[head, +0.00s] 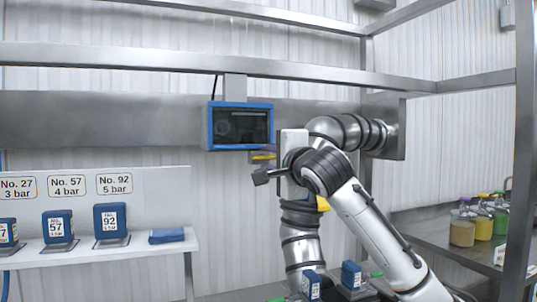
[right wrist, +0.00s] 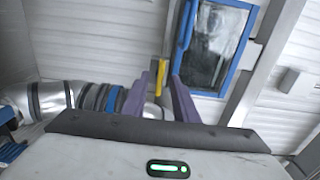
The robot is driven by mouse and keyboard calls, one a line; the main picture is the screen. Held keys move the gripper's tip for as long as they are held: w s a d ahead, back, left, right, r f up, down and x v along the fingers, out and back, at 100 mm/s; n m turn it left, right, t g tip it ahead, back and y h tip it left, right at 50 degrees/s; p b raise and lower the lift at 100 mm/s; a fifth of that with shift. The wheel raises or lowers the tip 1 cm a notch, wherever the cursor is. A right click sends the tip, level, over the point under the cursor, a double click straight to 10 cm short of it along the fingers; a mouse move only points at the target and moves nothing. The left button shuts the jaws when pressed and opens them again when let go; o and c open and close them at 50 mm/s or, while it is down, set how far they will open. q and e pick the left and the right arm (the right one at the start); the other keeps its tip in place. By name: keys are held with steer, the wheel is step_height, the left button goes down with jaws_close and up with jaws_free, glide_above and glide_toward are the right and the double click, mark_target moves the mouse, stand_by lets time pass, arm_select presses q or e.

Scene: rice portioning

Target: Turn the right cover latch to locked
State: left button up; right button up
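A small yellow bar (head: 263,157), which looks like a latch handle, sits just below the blue-framed dark panel (head: 240,126) in the head view. It also shows in the right wrist view (right wrist: 160,75), upright in that picture, between the purple fingertips of my right gripper (right wrist: 157,84). The fingers stand apart with gaps beside the bar. I cannot tell how deep it sits between them or which way the latch is set. In the head view my right gripper (head: 269,149) is at the panel's lower right, its fingers mostly hidden. My left gripper is out of view.
Thick silver pipework (head: 300,245) runs behind and below my right arm. Bottles (head: 462,231) stand on the right counter. Metal rails (head: 180,58) cross above.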

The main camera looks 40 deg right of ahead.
steer(key=shift+w, duration=0.25)
steer(key=shift+c, duration=0.3)
jaws_close()
